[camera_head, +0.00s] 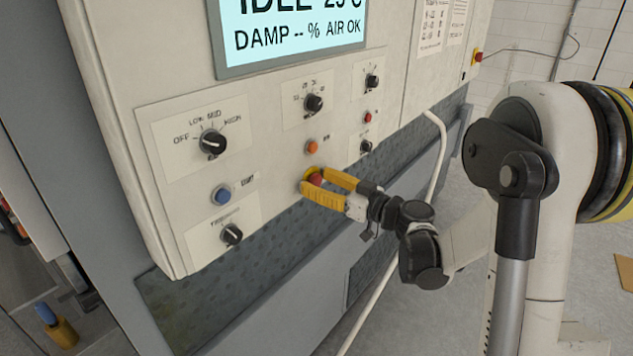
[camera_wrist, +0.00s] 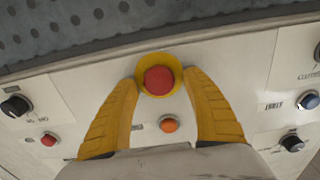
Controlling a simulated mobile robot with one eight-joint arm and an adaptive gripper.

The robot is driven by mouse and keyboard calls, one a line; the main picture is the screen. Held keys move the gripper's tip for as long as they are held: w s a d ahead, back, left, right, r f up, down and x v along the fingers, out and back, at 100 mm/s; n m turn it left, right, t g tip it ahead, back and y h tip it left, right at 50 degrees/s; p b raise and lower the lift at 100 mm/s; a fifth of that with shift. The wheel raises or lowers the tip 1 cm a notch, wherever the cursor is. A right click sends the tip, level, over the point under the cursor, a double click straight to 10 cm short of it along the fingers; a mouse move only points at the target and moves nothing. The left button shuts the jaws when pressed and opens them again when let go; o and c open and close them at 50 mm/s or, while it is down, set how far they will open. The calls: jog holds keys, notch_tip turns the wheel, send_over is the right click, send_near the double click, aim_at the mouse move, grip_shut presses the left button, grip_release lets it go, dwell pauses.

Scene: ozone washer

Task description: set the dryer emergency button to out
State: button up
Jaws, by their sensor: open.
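The emergency button is a round red cap (camera_wrist: 158,80) in a yellow ring (camera_wrist: 178,70) on the pale panel. In the wrist view it sits between and just beyond the tips of my yellow fingers. My gripper (camera_wrist: 158,88) is open, one finger on each side of the button, its tips close to the ring; whether they touch it I cannot tell. In the head view my gripper (camera_head: 311,180) reaches the panel's lower edge, and the red cap (camera_head: 316,177) shows partly between the fingers. Whether the button is pressed in or out I cannot tell.
An orange button (camera_head: 312,147) is close to the emergency button. Black knobs (camera_head: 213,142) and a blue button (camera_head: 221,194) are to the left, a small red button (camera_head: 367,117) to the right. A display (camera_head: 290,32) is above. A white hose (camera_head: 440,150) hangs at right.

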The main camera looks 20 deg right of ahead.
jog(key=shift+w+a, duration=0.1)
jog(key=shift+w, duration=0.1)
jog(key=shift+c, duration=0.4)
grip_shut()
jog(key=shift+s, duration=0.1)
jog(key=shift+s+d+f+b, duration=0.1)
jog(key=shift+s+d+b, duration=0.25)
jog(key=shift+s+b, duration=0.1)
jog(key=shift+o, duration=0.4)
grip_release()
